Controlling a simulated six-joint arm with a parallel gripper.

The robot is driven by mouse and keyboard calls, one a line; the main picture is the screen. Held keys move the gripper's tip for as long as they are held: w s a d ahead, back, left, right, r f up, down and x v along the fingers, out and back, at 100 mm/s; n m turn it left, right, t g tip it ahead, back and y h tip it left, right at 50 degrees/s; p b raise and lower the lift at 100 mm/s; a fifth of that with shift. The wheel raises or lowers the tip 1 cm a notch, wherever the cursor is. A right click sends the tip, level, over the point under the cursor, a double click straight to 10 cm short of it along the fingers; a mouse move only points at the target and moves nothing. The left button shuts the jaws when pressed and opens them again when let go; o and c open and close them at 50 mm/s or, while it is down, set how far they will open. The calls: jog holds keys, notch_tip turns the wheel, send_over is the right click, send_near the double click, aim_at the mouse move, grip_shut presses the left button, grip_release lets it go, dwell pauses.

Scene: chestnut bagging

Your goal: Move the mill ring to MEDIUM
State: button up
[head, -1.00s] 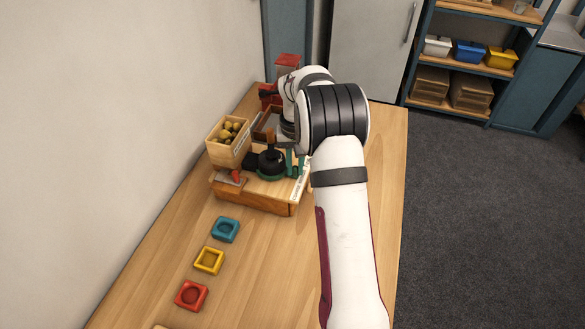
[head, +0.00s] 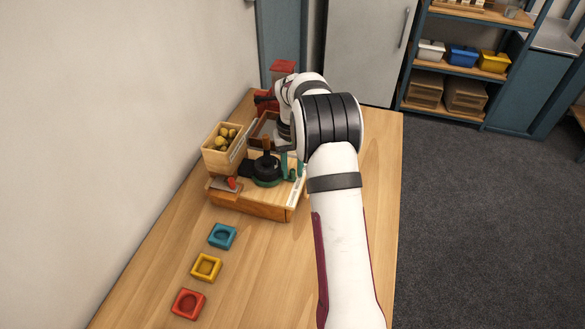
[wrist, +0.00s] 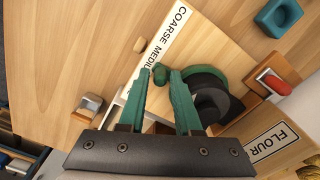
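The mill (head: 266,168) is a dark round body with an upright wooden handle on a light wooden block. Its green ring lies around the base, and the black top (wrist: 208,98) shows in the wrist view. A small green tab (wrist: 160,73) lies beside a white label strip (wrist: 172,32) reading COARSE and MEDIUM; the rest of the strip is hidden behind my gripper. My gripper (wrist: 160,78) has two green fingers, apart, with the tab between their tips. Narrow gaps show on both sides of the tab. Whether the tab joins the ring is hidden behind a finger.
A wooden bin of chestnuts (head: 207,156) stands left of the mill. Teal (head: 222,236), yellow (head: 206,267) and red (head: 188,304) square dishes line the table's left side. A FLOUR label (wrist: 270,141) is near the mill.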

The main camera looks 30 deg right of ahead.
notch_tip(320, 180, up, 16)
dwell(0.5)
